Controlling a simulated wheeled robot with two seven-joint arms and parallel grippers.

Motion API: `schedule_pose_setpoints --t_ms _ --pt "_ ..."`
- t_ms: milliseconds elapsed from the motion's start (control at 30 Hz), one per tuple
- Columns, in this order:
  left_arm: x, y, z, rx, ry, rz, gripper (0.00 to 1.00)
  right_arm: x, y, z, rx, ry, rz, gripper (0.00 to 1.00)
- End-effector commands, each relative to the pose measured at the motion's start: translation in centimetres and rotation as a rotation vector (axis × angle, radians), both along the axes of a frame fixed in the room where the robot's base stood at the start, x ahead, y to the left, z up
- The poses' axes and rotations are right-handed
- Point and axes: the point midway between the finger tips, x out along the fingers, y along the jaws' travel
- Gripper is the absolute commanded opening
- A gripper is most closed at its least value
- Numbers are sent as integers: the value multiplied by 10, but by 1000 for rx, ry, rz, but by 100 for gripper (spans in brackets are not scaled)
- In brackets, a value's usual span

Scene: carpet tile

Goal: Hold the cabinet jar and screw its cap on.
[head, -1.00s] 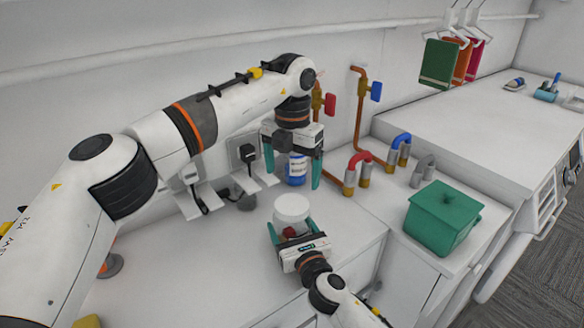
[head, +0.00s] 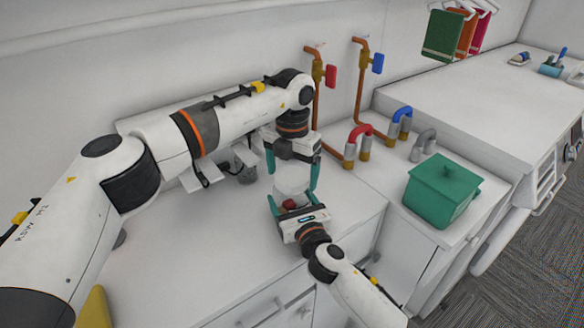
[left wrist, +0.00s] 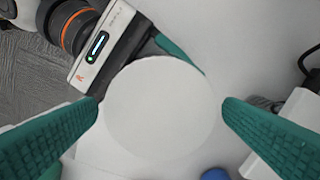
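The jar (head: 291,190) stands upright on the counter with a wide white top and something red low inside. My right gripper (head: 290,206) has its teal fingers on either side of the jar and is shut on it. My left gripper (head: 293,173) points down over the jar, open. In the left wrist view the round white cap (left wrist: 157,108) lies between the left fingers, with a small gap at the right finger. The cap appears to sit on the jar; whether its thread is engaged cannot be seen.
A green lidded box (head: 440,192) stands to the right. Pipes with a red valve (head: 330,76) and a blue valve (head: 377,63) run down the back wall. A blue item (left wrist: 215,173) shows at the lower edge of the left wrist view. The counter's front left is mostly clear.

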Motion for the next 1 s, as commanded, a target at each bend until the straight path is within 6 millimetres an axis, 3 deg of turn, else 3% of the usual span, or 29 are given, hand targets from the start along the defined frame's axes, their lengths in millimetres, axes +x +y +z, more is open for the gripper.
schedule_pose_setpoints --t_ms 33,300,533,567,700,1000 --pt "0 0 0 0 0 0 84 0 0 0 0 1 0 14" --pt "0 0 0 0 0 0 42 0 0 -1 0 1 0 14" --pt "0 0 0 0 0 -4 41 0 0 -1 0 1 0 14" --pt "0 0 0 0 0 -4 70 0 0 -1 0 1 0 14" --pt "0 0 0 0 0 -4 93 0 0 -1 0 1 0 14" --pt "0 0 1 0 0 -4 94 0 0 -1 0 1 0 14"
